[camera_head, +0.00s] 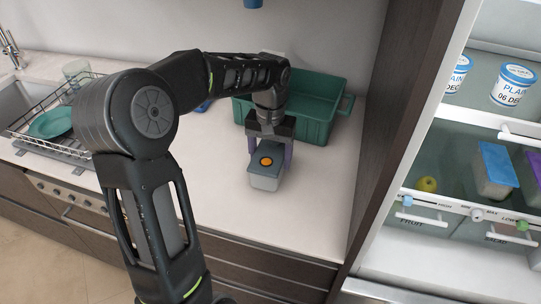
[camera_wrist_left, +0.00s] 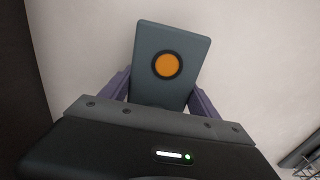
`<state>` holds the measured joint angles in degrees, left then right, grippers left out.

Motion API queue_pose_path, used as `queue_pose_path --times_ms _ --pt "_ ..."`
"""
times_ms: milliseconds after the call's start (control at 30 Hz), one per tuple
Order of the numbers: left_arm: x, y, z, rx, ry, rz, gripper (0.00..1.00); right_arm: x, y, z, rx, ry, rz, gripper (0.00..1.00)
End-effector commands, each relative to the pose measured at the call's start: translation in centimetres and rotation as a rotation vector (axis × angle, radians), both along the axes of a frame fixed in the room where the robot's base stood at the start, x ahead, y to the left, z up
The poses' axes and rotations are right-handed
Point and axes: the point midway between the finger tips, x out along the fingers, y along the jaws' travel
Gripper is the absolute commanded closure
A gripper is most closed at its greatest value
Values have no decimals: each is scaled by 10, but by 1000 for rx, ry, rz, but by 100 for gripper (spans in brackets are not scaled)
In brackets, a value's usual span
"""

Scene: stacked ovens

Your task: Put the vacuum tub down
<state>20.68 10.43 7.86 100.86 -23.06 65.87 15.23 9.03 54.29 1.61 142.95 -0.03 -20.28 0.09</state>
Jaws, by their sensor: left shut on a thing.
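The vacuum tub (camera_head: 265,181) is a small light-grey box with a dark grey lid and an orange round button. It is at or just above the white counter, in front of the green crate; I cannot tell whether its base touches. My left gripper (camera_head: 270,150) comes from above, its two purple fingers shut on the tub's sides. In the left wrist view the tub's lid (camera_wrist_left: 172,62) with its orange button lies between the fingers (camera_wrist_left: 160,100). My right gripper is not in view.
A green crate (camera_head: 318,127) stands behind the tub on the counter (camera_head: 215,180). A dish rack (camera_head: 45,145) and sink are at the left. An open fridge (camera_head: 455,160) with tubs and drawers is at the right, beyond a dark cabinet side (camera_head: 385,130). The counter left of the tub is clear.

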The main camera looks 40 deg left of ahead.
Motion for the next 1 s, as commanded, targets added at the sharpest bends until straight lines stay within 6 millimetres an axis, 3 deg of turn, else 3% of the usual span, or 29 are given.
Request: queue_pose_path --times_ms 167,200,433,833,1000 --pt "0 0 -3 0 -1 0 80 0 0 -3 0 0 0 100" --pt "0 0 -3 0 0 0 28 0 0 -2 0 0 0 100" --pt "0 0 -3 0 0 0 9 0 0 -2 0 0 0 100" --pt "1 0 3 1 -2 0 8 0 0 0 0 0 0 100" --pt "1 0 24 0 -4 0 8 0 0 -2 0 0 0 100"
